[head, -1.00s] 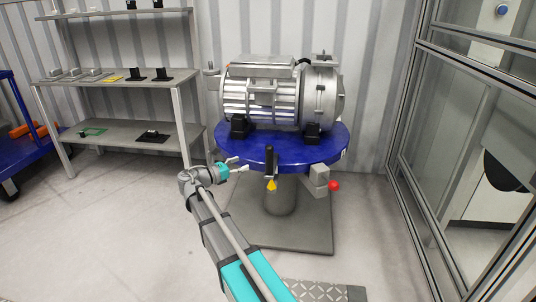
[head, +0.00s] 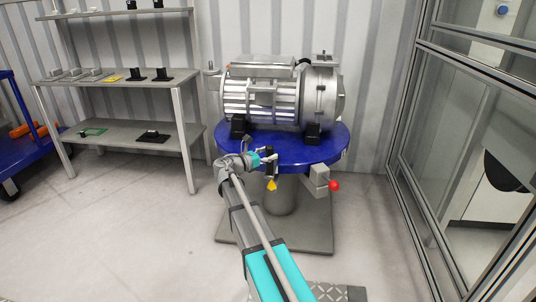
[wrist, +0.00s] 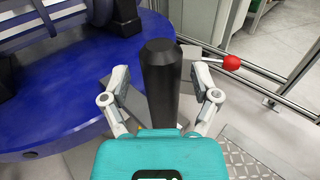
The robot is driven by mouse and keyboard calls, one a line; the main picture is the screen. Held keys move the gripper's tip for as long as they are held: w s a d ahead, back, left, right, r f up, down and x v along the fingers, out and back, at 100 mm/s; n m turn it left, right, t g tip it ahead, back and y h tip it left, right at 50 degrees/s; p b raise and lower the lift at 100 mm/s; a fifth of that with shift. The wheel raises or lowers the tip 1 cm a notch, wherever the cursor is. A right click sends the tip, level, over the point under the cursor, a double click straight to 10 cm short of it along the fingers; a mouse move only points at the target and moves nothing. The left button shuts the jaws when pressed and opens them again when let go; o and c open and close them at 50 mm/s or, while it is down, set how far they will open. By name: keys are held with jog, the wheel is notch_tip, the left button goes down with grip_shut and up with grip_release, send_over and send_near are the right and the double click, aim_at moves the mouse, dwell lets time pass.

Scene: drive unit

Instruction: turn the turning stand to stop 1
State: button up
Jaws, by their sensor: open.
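The turning stand has a round blue top (head: 308,160) on a grey pedestal, with a silver motor (head: 270,92) on it. A black upright handle (wrist: 160,78) stands at the stand's front edge, above a yellow pointer (head: 272,185). My gripper (head: 268,156) is at the handle. In the wrist view my gripper (wrist: 162,88) is open, with one finger on each side of the handle; I see gaps between fingers and handle. A red ball knob (head: 334,186) on a lever sits at the stand's right front; it also shows in the wrist view (wrist: 231,62). No stop number is readable.
A grey shelf rack (head: 130,78) with small parts stands at the left, and a blue cart (head: 22,150) is at the far left. A metal-framed glass partition (head: 450,130) is at the right. The floor left of the stand is clear.

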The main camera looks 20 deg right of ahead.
jog(key=shift+d, duration=0.25)
jog(key=shift+c, duration=0.3)
grip_shut()
jog(key=shift+w+a, duration=0.2)
jog(key=shift+a, duration=0.05)
